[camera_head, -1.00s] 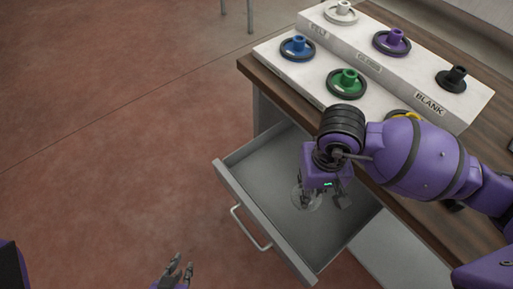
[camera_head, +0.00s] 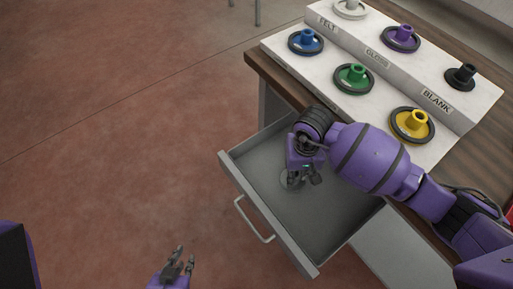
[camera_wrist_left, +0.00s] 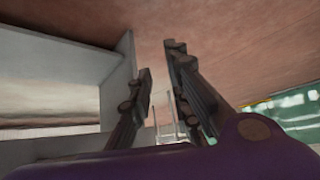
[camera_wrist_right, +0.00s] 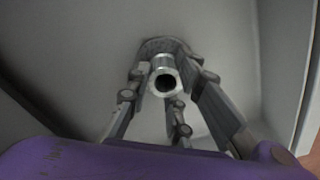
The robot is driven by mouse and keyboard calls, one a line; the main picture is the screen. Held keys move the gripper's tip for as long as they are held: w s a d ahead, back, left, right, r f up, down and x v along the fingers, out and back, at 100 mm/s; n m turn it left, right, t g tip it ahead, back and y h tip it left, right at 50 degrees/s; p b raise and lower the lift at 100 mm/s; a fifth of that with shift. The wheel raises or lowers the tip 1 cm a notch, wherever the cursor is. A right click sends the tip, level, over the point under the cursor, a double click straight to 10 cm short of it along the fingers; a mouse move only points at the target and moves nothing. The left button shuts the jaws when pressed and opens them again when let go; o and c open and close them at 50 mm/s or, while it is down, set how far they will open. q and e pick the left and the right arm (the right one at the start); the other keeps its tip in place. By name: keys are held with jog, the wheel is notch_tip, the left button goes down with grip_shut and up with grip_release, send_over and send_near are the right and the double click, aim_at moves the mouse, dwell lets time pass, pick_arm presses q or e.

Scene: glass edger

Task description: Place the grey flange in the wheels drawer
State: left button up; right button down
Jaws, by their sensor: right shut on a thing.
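The grey flange (camera_head: 290,181) is inside the open drawer (camera_head: 263,213), near its back-left part, partly hidden by my right gripper. My right gripper (camera_head: 303,181) points down into the drawer and is shut on the flange's hub. In the right wrist view the metallic hub (camera_wrist_right: 165,78) sits between the fingers, with the round disc beyond it against the grey drawer floor. I cannot tell whether the disc touches the floor. My left gripper (camera_head: 182,260) is open and empty over the floor, in front of the drawer at the left.
A white stepped rack (camera_head: 388,75) on the wooden table (camera_head: 275,75) holds blue (camera_head: 306,40), green (camera_head: 353,76), yellow (camera_head: 413,124), purple (camera_head: 402,37), black (camera_head: 461,77) and white (camera_head: 350,8) flanges. The visible drawer floor around the grey flange is clear.

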jog(key=shift+f, duration=0.1)
jog(key=c, duration=1.6)
grip_release()
jog(key=shift+o, duration=0.2)
notch_tip(320, 180, up, 12)
